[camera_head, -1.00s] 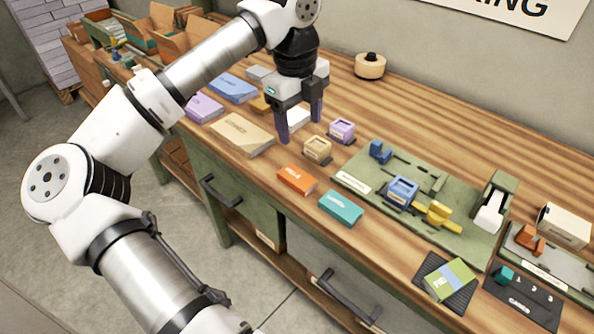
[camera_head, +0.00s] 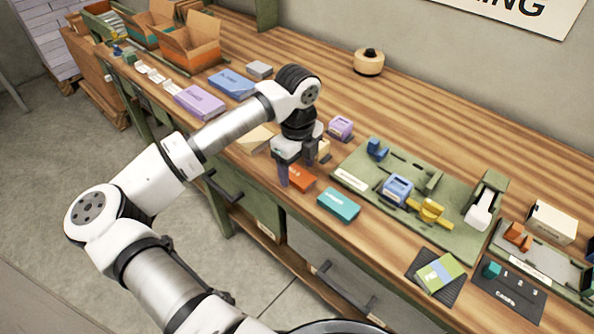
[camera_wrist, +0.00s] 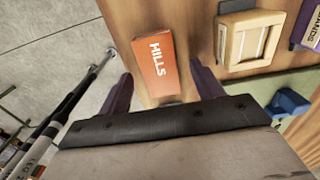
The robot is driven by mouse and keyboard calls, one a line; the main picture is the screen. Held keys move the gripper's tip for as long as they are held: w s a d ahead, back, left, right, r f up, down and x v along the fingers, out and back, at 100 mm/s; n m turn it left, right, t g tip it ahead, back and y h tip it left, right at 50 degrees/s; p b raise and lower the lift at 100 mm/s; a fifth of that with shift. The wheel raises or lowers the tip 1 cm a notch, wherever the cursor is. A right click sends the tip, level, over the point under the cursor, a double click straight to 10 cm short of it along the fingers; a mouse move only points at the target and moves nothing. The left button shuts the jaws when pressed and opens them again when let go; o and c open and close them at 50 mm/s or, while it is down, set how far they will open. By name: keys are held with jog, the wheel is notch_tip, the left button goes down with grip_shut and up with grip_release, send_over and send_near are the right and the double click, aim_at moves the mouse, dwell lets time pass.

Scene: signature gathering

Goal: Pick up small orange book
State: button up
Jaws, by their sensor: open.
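The small orange book (camera_head: 301,179) lies flat on the wooden workbench near its front edge. In the wrist view the orange book (camera_wrist: 157,66) shows the word HILLS and lies between and ahead of my open fingers. My gripper (camera_head: 297,170) is open and empty, over the book in the head view, and hides part of it. In the wrist view my gripper (camera_wrist: 160,92) has one dark finger on each side of the book's near end. I cannot tell the exact height of the fingertips above the bench.
A teal book (camera_head: 339,205) lies just right of the orange one. A cream block (camera_wrist: 248,38) sits close to the right finger, with a purple block (camera_head: 341,127) beyond. A green board (camera_head: 369,165) with stamps lies to the right. The bench's front edge is close.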

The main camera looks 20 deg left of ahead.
jog(key=shift+f, duration=0.7)
jog(key=c, duration=1.1)
jog(key=shift+o, duration=0.2)
jog(key=shift+r, duration=0.1)
